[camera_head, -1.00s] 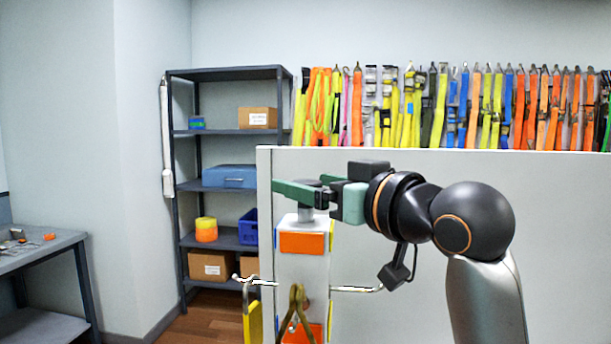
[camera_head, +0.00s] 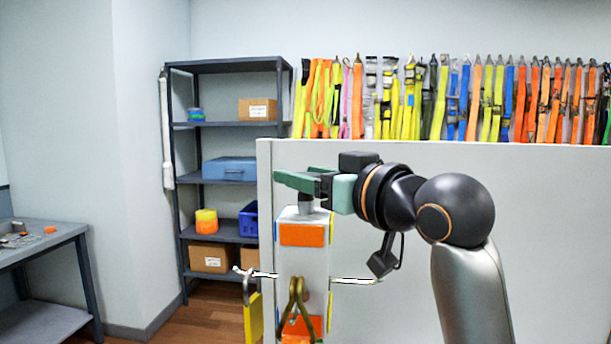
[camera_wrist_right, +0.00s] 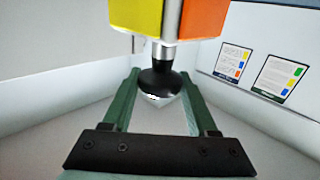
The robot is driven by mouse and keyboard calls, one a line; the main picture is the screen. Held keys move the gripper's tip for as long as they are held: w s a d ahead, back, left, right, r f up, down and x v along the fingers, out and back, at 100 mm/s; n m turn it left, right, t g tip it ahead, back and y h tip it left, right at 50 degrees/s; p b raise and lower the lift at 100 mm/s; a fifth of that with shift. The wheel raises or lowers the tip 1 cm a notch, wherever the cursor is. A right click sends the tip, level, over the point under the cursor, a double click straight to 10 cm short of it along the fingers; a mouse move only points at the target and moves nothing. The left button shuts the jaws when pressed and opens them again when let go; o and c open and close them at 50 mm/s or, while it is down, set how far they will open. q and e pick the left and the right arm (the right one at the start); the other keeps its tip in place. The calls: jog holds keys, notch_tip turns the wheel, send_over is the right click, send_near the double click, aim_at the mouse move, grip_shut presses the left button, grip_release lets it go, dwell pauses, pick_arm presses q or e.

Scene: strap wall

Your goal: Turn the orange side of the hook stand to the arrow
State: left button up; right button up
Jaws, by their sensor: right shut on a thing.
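The hook stand (camera_head: 315,262) is a pale upright post with an orange panel (camera_head: 302,234) facing me. Thin blue and yellow edges show at its left and right sides. Hooks stick out left, right and towards me. My right gripper (camera_head: 298,181) is shut on the dark knob (camera_wrist_right: 160,80) at the stand's top. The right wrist view shows a yellow and an orange side meeting above the knob. I cannot make out the arrow. My left gripper is not in view.
A pale partition (camera_head: 400,240) stands close behind the stand. Many coloured straps (camera_head: 450,100) hang on the wall beyond. A dark shelf (camera_head: 225,125) with boxes stands behind left, and a grey table (camera_head: 45,250) is at far left. Two posters (camera_wrist_right: 280,77) show in the right wrist view.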

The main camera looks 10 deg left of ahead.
grip_shut()
dwell(0.5)
